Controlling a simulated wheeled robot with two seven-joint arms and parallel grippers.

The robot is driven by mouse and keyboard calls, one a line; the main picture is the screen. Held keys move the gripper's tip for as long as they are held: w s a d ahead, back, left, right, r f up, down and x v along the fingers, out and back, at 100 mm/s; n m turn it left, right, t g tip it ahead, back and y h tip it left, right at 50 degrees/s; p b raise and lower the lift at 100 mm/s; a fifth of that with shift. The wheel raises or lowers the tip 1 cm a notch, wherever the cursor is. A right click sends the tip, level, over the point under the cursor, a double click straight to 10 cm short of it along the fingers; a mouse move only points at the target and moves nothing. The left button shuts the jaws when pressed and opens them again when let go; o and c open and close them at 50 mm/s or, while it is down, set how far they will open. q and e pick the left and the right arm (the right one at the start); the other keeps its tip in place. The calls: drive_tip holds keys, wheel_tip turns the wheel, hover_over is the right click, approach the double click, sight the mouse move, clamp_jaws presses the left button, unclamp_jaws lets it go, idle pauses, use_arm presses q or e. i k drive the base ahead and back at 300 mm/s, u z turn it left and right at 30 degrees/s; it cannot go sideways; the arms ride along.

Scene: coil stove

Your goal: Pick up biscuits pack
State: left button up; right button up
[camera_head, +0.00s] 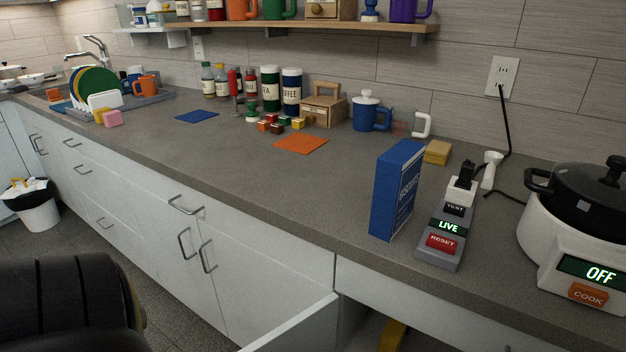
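The biscuits pack (396,190) is a tall blue box with pale lettering on its narrow right-hand face. It stands upright on the grey counter (290,185) near the front edge, just left of the power strip. Nothing holds it. Neither of my grippers shows in the head view.
A power strip (446,232) reading LIVE stands close right of the pack, with a slow cooker (580,235) farther right. A yellow sponge (437,152) and blue mug (371,113) are behind. An open drawer or door (300,325) juts out below.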

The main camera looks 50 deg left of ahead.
sight(398, 170)
drive_tip(key=k, duration=1)
drive_tip(key=u, duration=1.25)
drive_tip(key=i, duration=0.8)
drive_tip(key=u, duration=0.1)
